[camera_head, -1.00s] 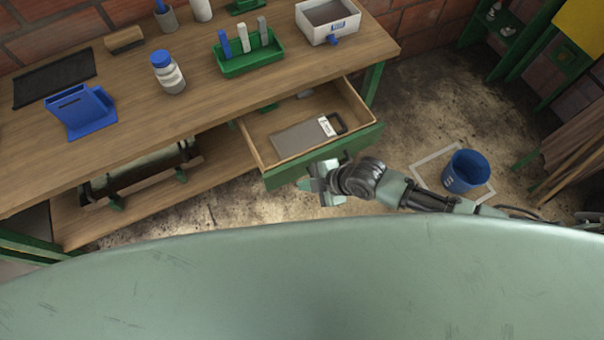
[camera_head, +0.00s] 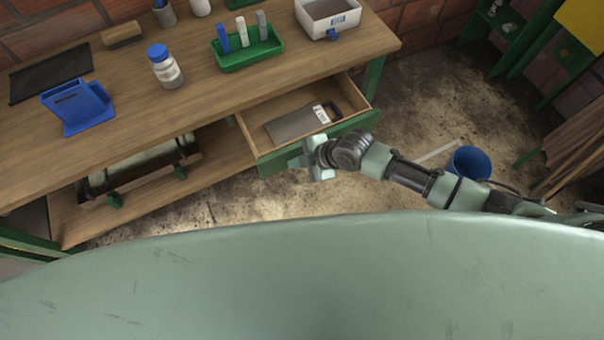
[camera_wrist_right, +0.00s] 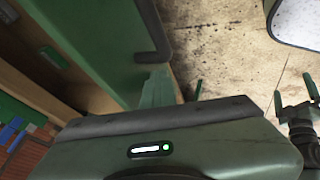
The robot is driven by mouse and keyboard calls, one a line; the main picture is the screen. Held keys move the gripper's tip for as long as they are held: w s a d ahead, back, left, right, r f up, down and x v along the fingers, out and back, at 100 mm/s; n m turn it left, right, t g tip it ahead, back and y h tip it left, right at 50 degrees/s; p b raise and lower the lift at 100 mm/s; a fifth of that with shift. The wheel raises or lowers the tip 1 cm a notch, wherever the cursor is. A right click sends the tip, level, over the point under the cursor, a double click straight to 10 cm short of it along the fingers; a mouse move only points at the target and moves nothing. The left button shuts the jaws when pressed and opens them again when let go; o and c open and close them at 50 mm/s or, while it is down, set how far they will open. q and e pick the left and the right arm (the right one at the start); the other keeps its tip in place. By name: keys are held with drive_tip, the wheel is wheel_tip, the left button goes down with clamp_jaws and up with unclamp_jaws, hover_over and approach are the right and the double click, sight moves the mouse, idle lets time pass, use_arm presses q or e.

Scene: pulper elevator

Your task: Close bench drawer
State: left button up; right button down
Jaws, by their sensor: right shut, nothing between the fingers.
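The bench drawer (camera_head: 276,159) is partly open, with a green front and wooden sides. My right gripper (camera_head: 303,161) is at the outside of the drawer front, against it or very close, and covers part of it. In the right wrist view the green drawer front (camera_wrist_right: 85,40) and its dark handle (camera_wrist_right: 150,32) show. There the shut, empty fingers (camera_wrist_right: 156,88) sit beside the lower end of the handle; I cannot tell whether they touch it.
A grey flat tool (camera_head: 294,125) with a white label lies inside the drawer. The wooden bench top (camera_head: 205,100) holds a white bottle (camera_head: 166,72), a green rack (camera_head: 250,55) and a white box (camera_head: 314,27). A blue bucket (camera_head: 470,163) stands on the floor to the right.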

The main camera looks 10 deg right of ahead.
sight(271, 123)
drive_tip(key=w+a+b, duration=0.2)
drive_tip(key=w+b, duration=0.2)
drive_tip(key=w, duration=0.1)
drive_tip(key=w+a+b, duration=0.1)
drive_tip(key=w+b, duration=0.3)
drive_tip(key=w, duration=0.1)
drive_tip(key=w+a+b, duration=0.2)
drive_tip(key=w+b, duration=0.2)
drive_tip(key=w, duration=0.1)
drive_tip(key=shift+w+a+f, duration=0.1)
drive_tip(key=shift+a+f, duration=0.15)
drive_tip(key=shift+a, duration=0.05)
drive_tip(key=shift+w+a+r+b, duration=0.2)
drive_tip(key=shift+w+b, duration=0.15)
drive_tip(key=shift+w, duration=0.25)
drive_tip(key=shift+s, duration=0.15)
